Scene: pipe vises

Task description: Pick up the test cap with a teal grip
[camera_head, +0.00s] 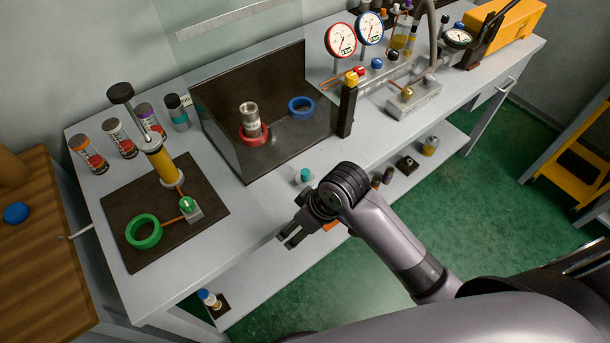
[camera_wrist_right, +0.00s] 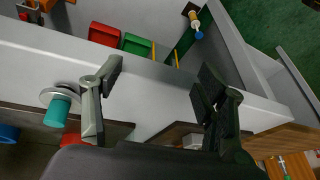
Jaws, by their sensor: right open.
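The test cap with a teal grip (camera_head: 304,176) stands on the grey bench near its front edge. In the right wrist view its teal grip (camera_wrist_right: 57,111) sits on a pale round disc at the left, outside and beside the left-hand finger. My right gripper (camera_head: 290,236) is at the bench's front edge, to the left and nearer the camera than the cap. In the wrist view the right gripper (camera_wrist_right: 158,82) has its fingers wide apart with nothing between them. My left gripper is not in view.
A dark mat (camera_head: 122,205) with a hand pump lies left.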

